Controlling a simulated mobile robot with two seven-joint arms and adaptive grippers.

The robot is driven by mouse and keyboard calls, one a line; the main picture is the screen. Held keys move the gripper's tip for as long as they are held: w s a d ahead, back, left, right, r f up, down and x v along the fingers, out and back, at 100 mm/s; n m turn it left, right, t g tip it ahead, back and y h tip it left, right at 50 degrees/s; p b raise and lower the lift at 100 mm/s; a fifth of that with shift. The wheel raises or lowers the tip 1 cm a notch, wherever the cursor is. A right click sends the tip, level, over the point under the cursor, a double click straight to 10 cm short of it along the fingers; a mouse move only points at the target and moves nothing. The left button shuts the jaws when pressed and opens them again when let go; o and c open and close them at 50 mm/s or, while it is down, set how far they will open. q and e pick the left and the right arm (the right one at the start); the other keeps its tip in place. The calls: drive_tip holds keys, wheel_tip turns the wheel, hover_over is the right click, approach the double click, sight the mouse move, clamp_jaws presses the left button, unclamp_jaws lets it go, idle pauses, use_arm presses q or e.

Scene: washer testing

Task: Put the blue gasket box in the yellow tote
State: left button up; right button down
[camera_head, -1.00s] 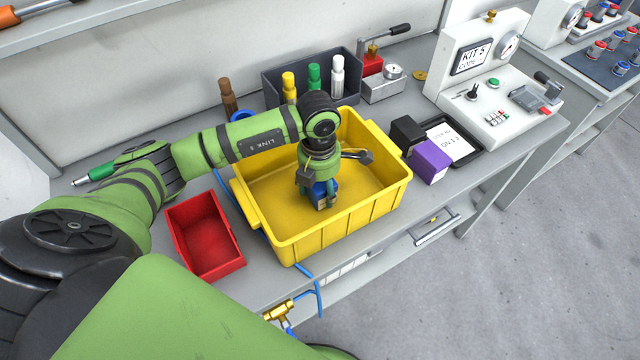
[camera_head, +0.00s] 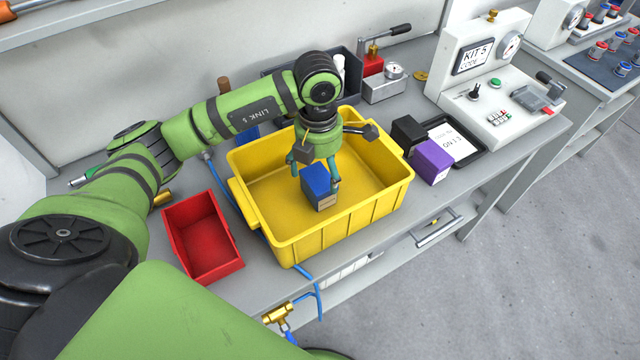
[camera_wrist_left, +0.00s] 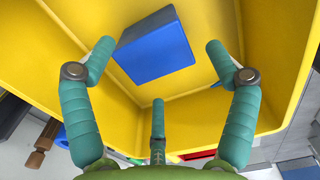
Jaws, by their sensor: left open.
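The blue gasket box (camera_head: 317,184) rests inside the yellow tote (camera_head: 345,226), near the middle of its floor. In the left wrist view the blue box (camera_wrist_left: 155,48) lies beyond the fingertips, with the yellow tote (camera_wrist_left: 285,60) around it. My left gripper (camera_head: 314,181) is above the box with its fingers spread. In the left wrist view my left gripper (camera_wrist_left: 158,75) is open and holds nothing; its fingers are apart from the box. My right gripper is not in view.
A red bin (camera_head: 203,238) stands left of the tote. A black box (camera_head: 407,133) and a purple box (camera_head: 431,161) stand close to its right. A dark bin (camera_head: 352,85) is behind it. A blue hose (camera_head: 318,296) with a brass fitting (camera_head: 278,314) hangs at the bench's front edge.

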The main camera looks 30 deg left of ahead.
sight(319, 180)
use_arm(q)
wheel_tip(319, 180, up, 6)
drive_tip(key=shift+f+b, duration=0.15)
drive_tip(key=shift+b, duration=0.3)
